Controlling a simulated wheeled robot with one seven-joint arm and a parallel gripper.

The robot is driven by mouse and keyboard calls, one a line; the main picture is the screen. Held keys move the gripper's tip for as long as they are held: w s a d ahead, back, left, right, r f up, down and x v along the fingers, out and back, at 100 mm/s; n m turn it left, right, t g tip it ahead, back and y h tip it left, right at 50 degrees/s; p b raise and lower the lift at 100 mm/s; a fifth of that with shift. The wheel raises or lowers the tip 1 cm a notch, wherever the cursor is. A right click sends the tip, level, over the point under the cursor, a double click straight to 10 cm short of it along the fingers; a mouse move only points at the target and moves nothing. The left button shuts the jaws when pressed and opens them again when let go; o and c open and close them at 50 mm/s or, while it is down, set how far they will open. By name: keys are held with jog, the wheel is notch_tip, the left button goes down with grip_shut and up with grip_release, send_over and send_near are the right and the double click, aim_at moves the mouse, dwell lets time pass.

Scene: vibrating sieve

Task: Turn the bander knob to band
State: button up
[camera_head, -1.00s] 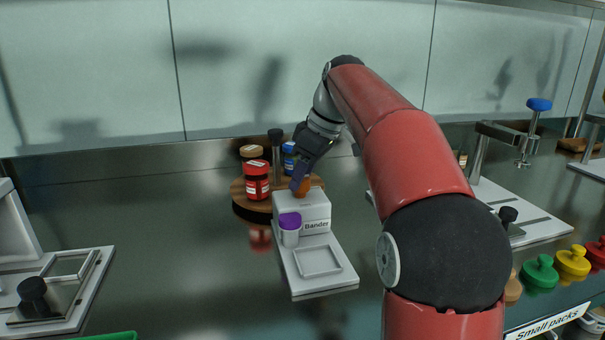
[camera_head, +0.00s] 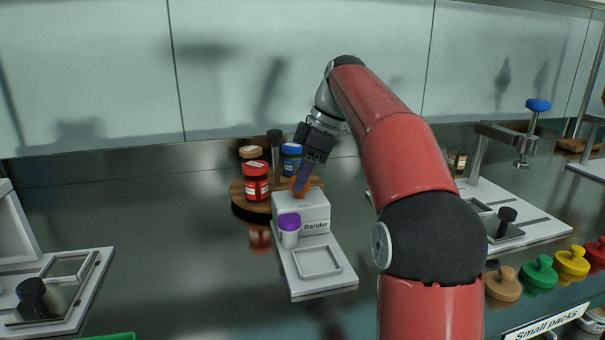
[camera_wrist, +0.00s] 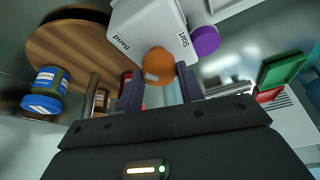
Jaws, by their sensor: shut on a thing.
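The bander (camera_head: 314,212) is a white box with a flat front plate, standing on the steel counter in the head view. Its orange knob (camera_wrist: 158,64) is on the box, between my two fingers in the wrist view. The labels "Band" and "Start" show on the box (camera_wrist: 146,24) there. My gripper (camera_wrist: 160,85) is shut on the orange knob. In the head view my gripper (camera_head: 302,182) comes down from the upper right onto the knob, which is partly hidden by the fingers.
A round wooden stand (camera_head: 240,193) with red-, blue- and tan-lidded jars is close behind and left of the bander. A press with a blue knob (camera_head: 538,104) is at right. Coloured knobbed discs (camera_head: 538,275) line the right front.

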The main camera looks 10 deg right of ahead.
jog(key=o, duration=1)
jog(key=w+v, duration=0.1)
jog(key=v, duration=0.6)
jog(key=shift+s+r, duration=0.35)
jog(key=shift+s, duration=0.2)
jog(key=shift+d, duration=0.15)
